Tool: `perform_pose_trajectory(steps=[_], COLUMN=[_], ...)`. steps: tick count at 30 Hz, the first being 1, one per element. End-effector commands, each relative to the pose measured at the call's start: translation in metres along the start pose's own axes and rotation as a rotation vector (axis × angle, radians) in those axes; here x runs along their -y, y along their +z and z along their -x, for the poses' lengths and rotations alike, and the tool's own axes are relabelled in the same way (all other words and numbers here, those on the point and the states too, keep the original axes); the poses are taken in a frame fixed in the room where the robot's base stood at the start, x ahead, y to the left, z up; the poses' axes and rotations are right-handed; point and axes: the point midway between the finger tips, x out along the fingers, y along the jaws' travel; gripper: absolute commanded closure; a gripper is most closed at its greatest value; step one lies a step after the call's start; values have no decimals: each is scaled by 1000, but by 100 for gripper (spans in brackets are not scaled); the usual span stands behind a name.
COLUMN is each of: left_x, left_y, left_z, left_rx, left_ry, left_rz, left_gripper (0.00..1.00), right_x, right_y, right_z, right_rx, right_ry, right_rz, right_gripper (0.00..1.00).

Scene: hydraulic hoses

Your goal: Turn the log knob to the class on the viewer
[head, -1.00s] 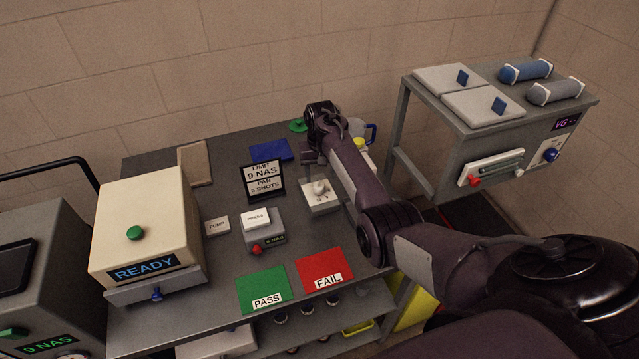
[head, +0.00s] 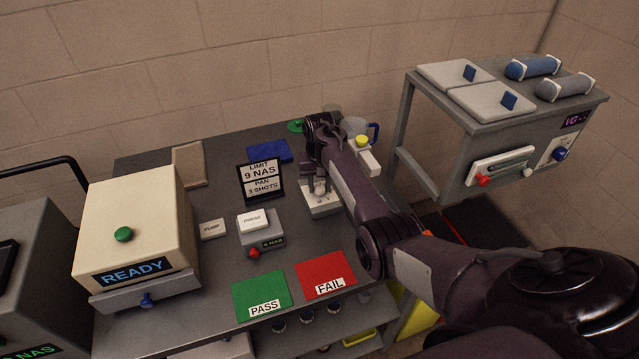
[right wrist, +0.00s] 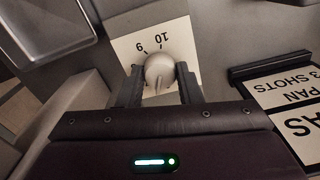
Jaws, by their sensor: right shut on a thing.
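The log knob (right wrist: 158,68) is a pale round knob on a white dial plate (right wrist: 128,47). The numbers 9 and 10 show on the plate, upside down in the right wrist view. My right gripper (right wrist: 159,84) has one finger on each side of the knob and is shut on it. In the head view the knob (head: 319,187) and its plate (head: 322,208) sit below my right gripper (head: 321,172). A grey box with a white PRESS button (head: 252,219) has a small NAS readout (head: 273,243); its digit is hard to read. My left gripper is out of view.
A LIMIT 9 NAS sign (head: 261,180) stands left of the knob. Green PASS (head: 261,295) and red FAIL (head: 325,275) mats lie in front. A cream READY machine (head: 135,225) stands left. A jug (head: 355,128) stands behind my right arm.

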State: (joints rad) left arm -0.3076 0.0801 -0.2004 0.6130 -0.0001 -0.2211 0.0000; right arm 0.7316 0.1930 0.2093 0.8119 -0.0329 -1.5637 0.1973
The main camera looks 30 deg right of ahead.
Motion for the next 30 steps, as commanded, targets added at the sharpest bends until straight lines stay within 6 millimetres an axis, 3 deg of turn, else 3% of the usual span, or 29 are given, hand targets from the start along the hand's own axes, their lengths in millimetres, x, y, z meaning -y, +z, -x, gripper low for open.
perform_pose_trajectory(steps=[5,13,23,24,28,30], left_x=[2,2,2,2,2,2], left_y=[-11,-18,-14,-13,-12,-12], left_z=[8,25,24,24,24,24], left_rx=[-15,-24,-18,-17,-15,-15], left_ry=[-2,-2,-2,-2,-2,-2], left_rz=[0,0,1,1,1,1], left_gripper=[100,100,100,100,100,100], right_x=[0,0,0,0,0,0], right_y=[0,0,0,0,0,0], right_z=[3,2,0,0,0,0], right_rx=[1,2,1,0,0,0], right_ry=[0,0,0,0,0,0], right_rz=[66,413,455,455,454,453], right_gripper=[91,91,91,64,47,46])
